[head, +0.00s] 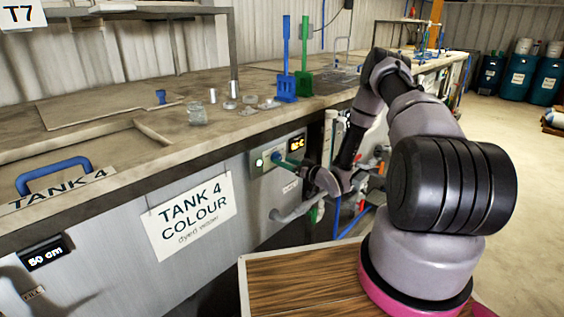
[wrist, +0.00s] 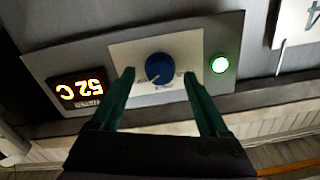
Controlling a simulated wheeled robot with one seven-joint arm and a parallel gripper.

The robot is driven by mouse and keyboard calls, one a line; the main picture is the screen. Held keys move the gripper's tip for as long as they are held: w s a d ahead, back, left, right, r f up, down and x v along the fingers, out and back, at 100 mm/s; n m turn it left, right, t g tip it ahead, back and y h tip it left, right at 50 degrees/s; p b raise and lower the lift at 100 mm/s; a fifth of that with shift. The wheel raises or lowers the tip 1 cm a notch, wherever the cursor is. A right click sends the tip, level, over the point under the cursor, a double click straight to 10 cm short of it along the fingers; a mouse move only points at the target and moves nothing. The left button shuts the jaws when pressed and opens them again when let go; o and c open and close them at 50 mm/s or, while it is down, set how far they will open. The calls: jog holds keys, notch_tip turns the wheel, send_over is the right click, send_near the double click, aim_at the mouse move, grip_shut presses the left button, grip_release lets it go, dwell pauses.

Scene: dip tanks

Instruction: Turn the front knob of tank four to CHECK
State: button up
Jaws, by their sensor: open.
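The front knob (wrist: 160,67) of tank four is a round blue dial on a pale plate (wrist: 130,52) in the wrist view. A white mark shows on it, but the lettering around it is too small to read. My gripper (wrist: 158,74) is open, its two green fingers on either side of the knob with gaps between. In the head view my gripper (head: 284,162) reaches the control panel (head: 258,162) on the tank front, and the knob (head: 276,157) is partly hidden by it. The sign TANK 4 COLOUR (head: 190,217) hangs to the left.
Beside the knob are a lit green lamp (wrist: 220,65) and a display (wrist: 80,90) reading 52 C. A grey pipe handle (head: 290,213) juts out below the panel.

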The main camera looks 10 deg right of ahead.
jog(key=shift+x, duration=1)
jog(key=shift+c, duration=0.2)
grip_shut()
jog(key=shift+n, duration=0.3)
jog(key=n, duration=1)
jog(key=shift+n, duration=0.4)
